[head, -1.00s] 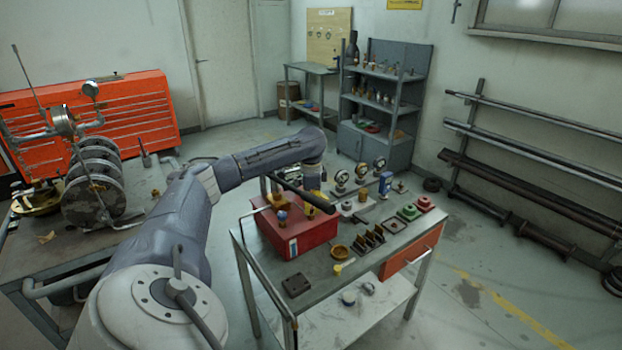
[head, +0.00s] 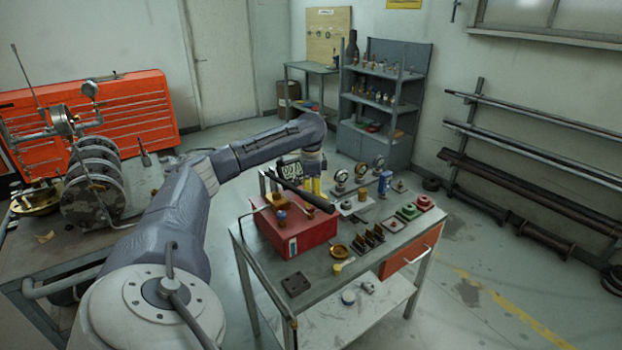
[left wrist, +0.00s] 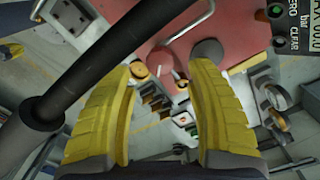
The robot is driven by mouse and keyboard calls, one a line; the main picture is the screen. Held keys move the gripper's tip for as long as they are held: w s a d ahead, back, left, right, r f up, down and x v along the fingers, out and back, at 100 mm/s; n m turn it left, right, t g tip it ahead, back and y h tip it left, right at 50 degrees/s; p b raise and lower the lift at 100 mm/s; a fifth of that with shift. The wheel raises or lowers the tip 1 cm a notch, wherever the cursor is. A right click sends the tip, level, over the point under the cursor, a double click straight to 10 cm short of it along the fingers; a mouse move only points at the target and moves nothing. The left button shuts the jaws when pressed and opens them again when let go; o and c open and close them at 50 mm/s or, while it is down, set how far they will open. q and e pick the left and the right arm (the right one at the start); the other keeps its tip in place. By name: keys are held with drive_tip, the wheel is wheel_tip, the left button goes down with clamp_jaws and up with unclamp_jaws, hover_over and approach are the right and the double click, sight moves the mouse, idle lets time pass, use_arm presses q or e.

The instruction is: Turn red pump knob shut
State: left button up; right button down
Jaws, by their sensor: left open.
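The red pump (head: 305,236) sits on the near left part of the workbench, with a long black handle (head: 302,194) slanting above it. A blue-topped part (head: 281,215) stands on its top. In the left wrist view the pump's red body (left wrist: 130,35) fills the upper middle, and the black handle (left wrist: 95,60) crosses at left. A small round reddish part (left wrist: 161,62), possibly the knob, shows between the fingertips. My left gripper (head: 314,187) is open, its yellow fingers (left wrist: 165,70) apart with nothing held, behind the handle; contact cannot be told. My right gripper is not in view.
A digital gauge (head: 291,170) stands by the pump and shows at the upper right of the wrist view.

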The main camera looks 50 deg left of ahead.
use_arm(q)
wheel_tip(320, 180, up, 8)
idle(0.5)
drive_tip(key=w+d+r+n+g, duration=0.1)
drive_tip(key=w+d+r, duration=0.15)
drive_tip(key=w, duration=0.25)
drive_tip(key=w+d+r+g, duration=0.1)
drive_tip(key=w+d, duration=0.2)
drive_tip(key=w, duration=0.1)
drive_tip(key=n+g, duration=0.3)
drive_tip(key=n, duration=0.2)
approach(310, 209)
drive_tip(key=shift+t, duration=0.3)
drive_tip(key=x, duration=0.3)
drive_tip(key=a+x, duration=0.1)
drive_tip(key=x, duration=0.5)
drive_tip(key=shift+w+a+f, duration=0.1)
drive_tip(key=shift+w+a, duration=0.05)
drive_tip(key=shift+w, duration=0.2)
drive_tip(key=shift+c, duration=0.5)
